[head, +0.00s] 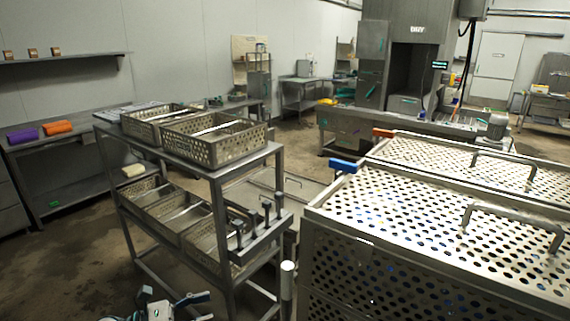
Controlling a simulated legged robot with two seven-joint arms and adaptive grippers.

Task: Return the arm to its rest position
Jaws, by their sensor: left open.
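My left gripper (172,298) shows at the bottom edge, left of centre, low over the floor. Its dark fingers are apart, and I see nothing between them. Most of the left arm is cut off by the lower edge. It is in front of the grey metal rack (219,210) and looks clear of it, though the exact gap is hard to judge. My right gripper is out of view.
Perforated metal baskets (215,150) stand on the rack's top and lower shelves. Large perforated crates (420,225) with handles fill the right. A pale upright post (287,282) stands between rack and crates. The floor (75,270) at left is open.

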